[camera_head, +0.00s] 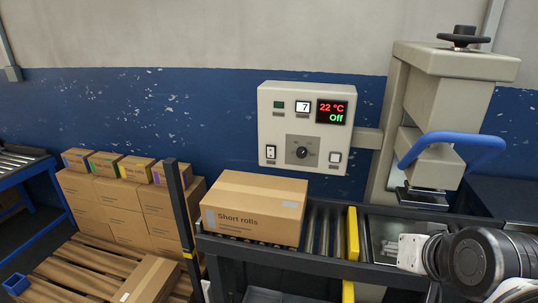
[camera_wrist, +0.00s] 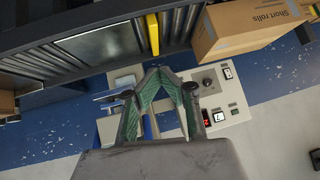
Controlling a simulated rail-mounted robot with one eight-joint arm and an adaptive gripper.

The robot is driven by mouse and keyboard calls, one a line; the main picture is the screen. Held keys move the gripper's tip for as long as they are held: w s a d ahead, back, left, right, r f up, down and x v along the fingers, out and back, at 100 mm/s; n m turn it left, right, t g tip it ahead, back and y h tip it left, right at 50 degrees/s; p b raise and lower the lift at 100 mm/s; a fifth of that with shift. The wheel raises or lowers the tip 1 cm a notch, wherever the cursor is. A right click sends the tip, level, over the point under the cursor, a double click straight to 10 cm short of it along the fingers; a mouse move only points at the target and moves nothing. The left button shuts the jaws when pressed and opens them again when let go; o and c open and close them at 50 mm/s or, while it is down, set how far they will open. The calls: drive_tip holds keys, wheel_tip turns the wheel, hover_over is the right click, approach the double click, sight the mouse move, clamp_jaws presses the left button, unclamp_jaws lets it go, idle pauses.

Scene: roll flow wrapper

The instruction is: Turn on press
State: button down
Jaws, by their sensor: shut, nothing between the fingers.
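The control panel (camera_head: 305,170) is a pale box on the wall side behind the conveyor. Its display (camera_head: 331,112) reads 22 °C in red and Off in green. Below are a round knob (camera_head: 302,150), a left rocker switch (camera_head: 270,152) and a right rocker switch (camera_head: 335,156). The press (camera_head: 445,100) stands to its right, with a blue handle (camera_head: 465,140). In the wrist view, my gripper (camera_wrist: 157,72) is shut and empty, fingertips together. The panel (camera_wrist: 235,105) appears right of the fingers there, partly hidden by them. The gripper itself is not clear in the head view.
A "Short rolls" box (camera_head: 255,207) sits on the conveyor rollers (camera_head: 318,232), in front of the panel. A yellow bar (camera_head: 352,233) crosses the conveyor beside it. Stacked cartons (camera_head: 125,210) and a wooden pallet (camera_head: 75,270) are at left. A dark post (camera_head: 180,205) stands between.

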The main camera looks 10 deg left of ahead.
sight(271, 149)
drive_tip(key=w+a+r+m+t+y+b, duration=0.1)
drive_tip(key=w+a+r+m+t+y, duration=0.3)
drive_tip(key=w+a, duration=0.65)
drive_tip(key=w+a+r+m+t+y, duration=0.15)
drive_tip(key=w+a+r+t, duration=0.4)
drive_tip(key=a, duration=0.75)
drive_tip(key=a+f+m+h, duration=0.4)
drive_tip(key=f+m, duration=0.2)
drive_tip(key=f, duration=0.2)
drive_tip(key=a+f+m+h+b, duration=0.1)
drive_tip(key=a+f+m+h, duration=0.3)
drive_tip(key=f+m, duration=0.3)
drive_tip(key=shift+w+a+f+t, duration=0.35)
drive_tip(key=shift+a+f+t, duration=0.1)
drive_tip(key=shift+a+f, duration=0.25)
drive_tip(key=shift+w+r, duration=0.1)
drive_tip(key=w+r, duration=0.1)
drive_tip(key=w, duration=0.6)
drive_tip(key=w+b, duration=0.1)
drive_tip(key=w, duration=0.7)
drive_tip(key=w+r+b, duration=0.1)
drive_tip(key=w, duration=0.7)
drive_tip(key=shift+d+r, duration=0.3)
drive_tip(key=shift+r, duration=0.05)
drive_tip(key=shift+w+r, duration=0.1)
drive_tip(key=shift+w, duration=0.25)
